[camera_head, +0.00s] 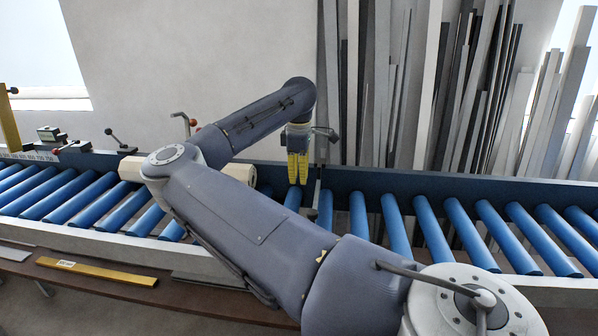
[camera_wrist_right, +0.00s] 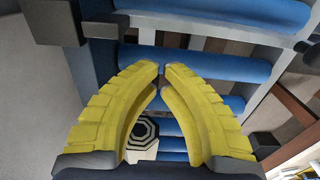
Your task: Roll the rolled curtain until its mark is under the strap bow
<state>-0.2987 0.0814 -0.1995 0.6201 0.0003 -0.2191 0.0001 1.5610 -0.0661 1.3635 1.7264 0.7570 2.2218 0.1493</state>
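The rolled curtain is a cream roll lying across the blue rollers in the head view. Its right end (camera_head: 240,173) and its left end (camera_head: 130,168) show on either side of my right arm, which hides the middle. In the right wrist view its end face (camera_wrist_right: 146,128), with a dark octagonal pattern, shows beyond the fingers. I cannot make out the mark or the strap bow. My right gripper (camera_head: 297,180), with yellow fingers, points down over the rollers to the right of the roll, apart from it. Its fingertips (camera_wrist_right: 162,68) nearly meet, with nothing between them. My left gripper is out of view.
The blue roller conveyor (camera_head: 430,232) runs across the view, with free rollers on the right. A thin upright metal plate (camera_head: 318,190) stands just right of my gripper. Long profiles (camera_head: 430,90) lean behind. A yellow bar (camera_head: 95,271) lies on the front shelf.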

